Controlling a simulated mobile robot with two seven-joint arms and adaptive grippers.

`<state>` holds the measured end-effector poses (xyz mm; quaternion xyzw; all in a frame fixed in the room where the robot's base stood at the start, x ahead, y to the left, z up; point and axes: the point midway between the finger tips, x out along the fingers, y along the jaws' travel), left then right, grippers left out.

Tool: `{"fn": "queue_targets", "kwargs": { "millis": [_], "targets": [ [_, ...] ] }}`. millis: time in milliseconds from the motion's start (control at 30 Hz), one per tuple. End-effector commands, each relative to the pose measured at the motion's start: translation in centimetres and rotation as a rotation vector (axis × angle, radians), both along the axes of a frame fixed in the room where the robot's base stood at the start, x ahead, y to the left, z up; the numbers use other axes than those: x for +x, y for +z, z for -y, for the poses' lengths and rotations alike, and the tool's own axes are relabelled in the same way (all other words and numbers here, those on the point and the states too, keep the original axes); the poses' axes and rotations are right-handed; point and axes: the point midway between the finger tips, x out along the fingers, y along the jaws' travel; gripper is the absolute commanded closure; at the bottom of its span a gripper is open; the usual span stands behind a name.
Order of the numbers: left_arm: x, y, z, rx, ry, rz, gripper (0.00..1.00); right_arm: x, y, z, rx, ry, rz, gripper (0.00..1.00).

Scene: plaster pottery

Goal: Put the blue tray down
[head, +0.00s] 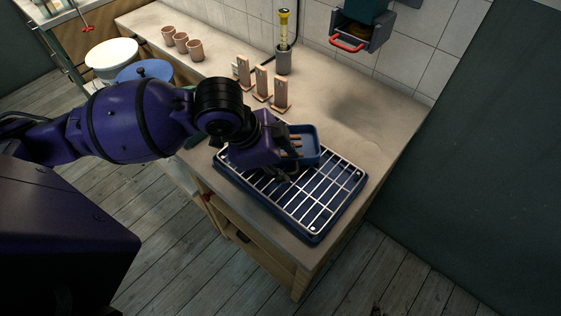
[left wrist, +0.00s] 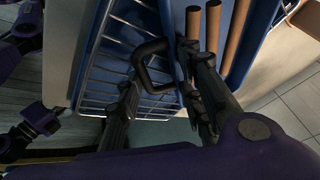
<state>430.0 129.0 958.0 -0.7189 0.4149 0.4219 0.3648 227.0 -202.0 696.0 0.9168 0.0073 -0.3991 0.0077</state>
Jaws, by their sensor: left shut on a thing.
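The small blue tray (head: 312,150) is over the far left part of the wire rack, and several brown clay pieces lie in it. In the left wrist view the tray (left wrist: 262,22) has a black loop handle (left wrist: 147,58) on its near side. My left gripper (head: 284,163) is shut on that handle, with its fingers on either side in the left wrist view (left wrist: 162,72). The gripper hides part of the tray. I cannot tell if the tray touches the rack.
The wire rack (head: 318,204) sits on a dark blue base near the bench's front right end, its near part empty. Upright clay pieces (head: 262,84), a grey pot (head: 284,61) with a yellow tool and clay cups (head: 181,40) stand farther back. Bench right of the rack is clear.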

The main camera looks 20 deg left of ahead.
Motion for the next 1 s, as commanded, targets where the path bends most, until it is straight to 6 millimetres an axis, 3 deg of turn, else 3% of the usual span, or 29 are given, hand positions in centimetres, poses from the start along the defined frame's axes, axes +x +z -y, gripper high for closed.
{"fn": "queue_targets", "kwargs": {
  "millis": [33, 167, 567, 1000],
  "targets": [
    [0.0, -0.1, 0.0, 0.0, 0.0, -0.001, 0.63, 0.0, 0.0, 0.0, -0.001, 0.001, -0.001, 0.84],
    [0.0, -0.1, 0.0, 0.001, 0.0, -0.001, 0.47, -0.2, -0.2, -0.1, 0.001, 0.002, -0.005, 0.84],
    [-0.1, 0.7, -0.1, 0.001, 0.0, 0.002, 0.47, -1.1, -0.8, 0.1, -0.006, 0.016, -0.025, 0.84],
    [-2.7, 8.7, -2.7, 0.003, 0.0, 0.005, 0.47, 0.1, 1.0, -0.5, 0.008, 0.012, 0.003, 0.84]
  ]
}}
